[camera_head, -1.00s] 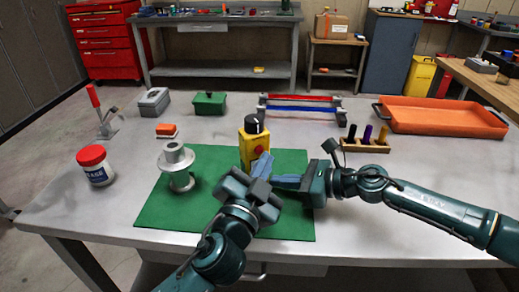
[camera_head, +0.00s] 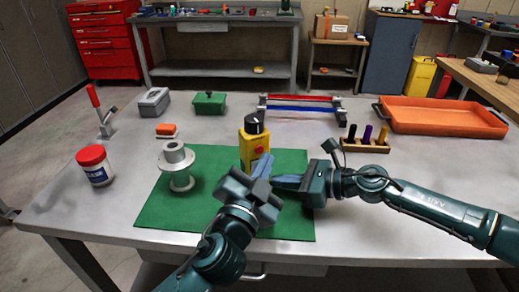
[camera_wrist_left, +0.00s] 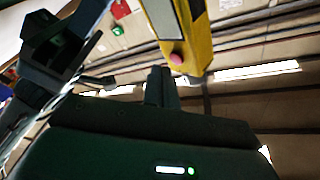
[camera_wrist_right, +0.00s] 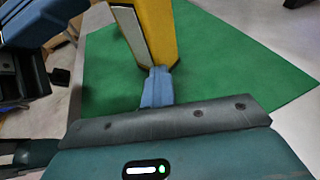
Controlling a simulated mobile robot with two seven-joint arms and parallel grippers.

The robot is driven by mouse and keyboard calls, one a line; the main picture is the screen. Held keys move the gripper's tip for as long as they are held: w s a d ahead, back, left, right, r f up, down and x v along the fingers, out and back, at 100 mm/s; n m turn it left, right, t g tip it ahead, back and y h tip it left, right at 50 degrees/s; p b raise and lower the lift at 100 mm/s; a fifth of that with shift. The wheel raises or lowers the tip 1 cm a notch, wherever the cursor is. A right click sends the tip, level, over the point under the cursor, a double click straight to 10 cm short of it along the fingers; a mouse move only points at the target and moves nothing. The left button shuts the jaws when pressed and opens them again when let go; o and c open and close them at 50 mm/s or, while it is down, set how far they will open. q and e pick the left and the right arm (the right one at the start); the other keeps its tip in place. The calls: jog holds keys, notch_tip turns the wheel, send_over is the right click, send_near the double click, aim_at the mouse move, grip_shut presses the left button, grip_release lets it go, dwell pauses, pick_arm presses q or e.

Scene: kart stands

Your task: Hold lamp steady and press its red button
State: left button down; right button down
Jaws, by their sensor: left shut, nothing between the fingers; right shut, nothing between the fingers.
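The lamp is a yellow box (camera_head: 246,148) with a black knob on top and a red button (camera_head: 259,151) on its front. It stands upright on the green mat (camera_head: 219,227). My left gripper (camera_head: 263,166) is shut and empty just in front of the lamp, below the button. In the left wrist view the button (camera_wrist_left: 176,59) shows just beyond the left fingertips (camera_wrist_left: 161,72). My right gripper (camera_head: 277,182) is shut and empty, low at the lamp's front right. In the right wrist view its fingertips (camera_wrist_right: 159,71) are at the lamp's lower part (camera_wrist_right: 158,28); contact is unclear.
A grey flanged spool (camera_head: 181,181) stands on the mat left of the lamp. A red-lidded jar (camera_head: 95,166) is farther left. A wooden holder with pegs (camera_head: 366,146) and an orange tray (camera_head: 440,119) are on the right. The table's front left is clear.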

pick_arm(q)
jog(key=shift+w+a, duration=0.1)
dwell(0.7)
jog(key=shift+w+a, duration=0.15)
jog(key=shift+w, duration=0.1)
jog(key=shift+w+a, duration=0.25)
jog(key=shift+w, duration=0.25)
dwell(0.9)
jog(key=shift+s, duration=0.1)
dwell(0.4)
jog(key=shift+s+d, duration=0.5)
jog(key=shift+s, duration=0.3)
jog(key=shift+s+d, duration=0.4)
jog(key=shift+s, duration=0.3)
jog(key=shift+s+d, duration=0.45)
jog(key=shift+s, duration=0.3)
jog(key=shift+s+d, duration=0.4)
jog(key=shift+s, duration=0.3)
pick_arm(e)
jog(key=c, duration=2.1)
grip_release()
jog(key=o, duration=0.4)
